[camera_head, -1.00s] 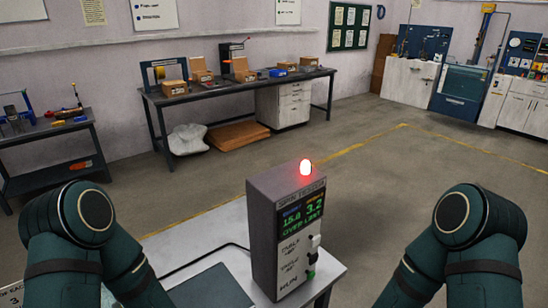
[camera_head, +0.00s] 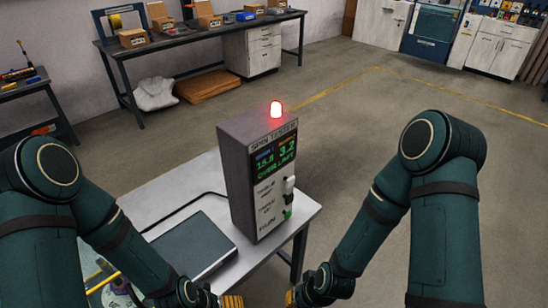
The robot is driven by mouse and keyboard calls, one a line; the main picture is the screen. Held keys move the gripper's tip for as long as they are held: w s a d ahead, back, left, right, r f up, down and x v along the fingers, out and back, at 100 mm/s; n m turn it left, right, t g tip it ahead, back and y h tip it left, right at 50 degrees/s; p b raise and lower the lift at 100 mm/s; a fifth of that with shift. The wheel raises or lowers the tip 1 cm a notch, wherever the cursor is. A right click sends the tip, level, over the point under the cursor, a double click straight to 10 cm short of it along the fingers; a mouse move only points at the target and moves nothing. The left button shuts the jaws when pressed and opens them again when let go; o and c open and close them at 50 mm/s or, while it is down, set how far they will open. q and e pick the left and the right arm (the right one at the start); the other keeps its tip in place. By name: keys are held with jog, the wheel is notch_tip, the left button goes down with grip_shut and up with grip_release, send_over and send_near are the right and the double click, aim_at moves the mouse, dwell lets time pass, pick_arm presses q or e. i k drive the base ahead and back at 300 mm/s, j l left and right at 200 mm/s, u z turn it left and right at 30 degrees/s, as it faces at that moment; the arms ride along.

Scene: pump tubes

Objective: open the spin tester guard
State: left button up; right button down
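The spin tester box (camera_head: 238,185) stands upright on a light table, with a lit red lamp (camera_head: 276,109) on top. Its front has a green-lettered display and a column of labelled switches. No part that I can surely call the guard shows. A dark flat slab (camera_head: 190,246) lies on the table left of the box. My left gripper (camera_head: 232,301) shows only as a yellowish tip at the bottom edge, in front of the table. My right gripper (camera_head: 292,298) shows partly to its right, also with a yellowish tip. Both are mostly cut off, so their opening is hidden.
The light table (camera_head: 306,208) has a bare strip behind the slab, crossed by a black cable (camera_head: 185,207). A round, partly hidden thing with yellow parts (camera_head: 105,285) is at the lower left. A workbench (camera_head: 185,50) stands at the back wall. The floor on the right is clear.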

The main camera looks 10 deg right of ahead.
aim_at(129, 289)
jog(key=k+z, duration=0.25)
jog(key=k, duration=0.3)
jog(key=u, duration=1.2)
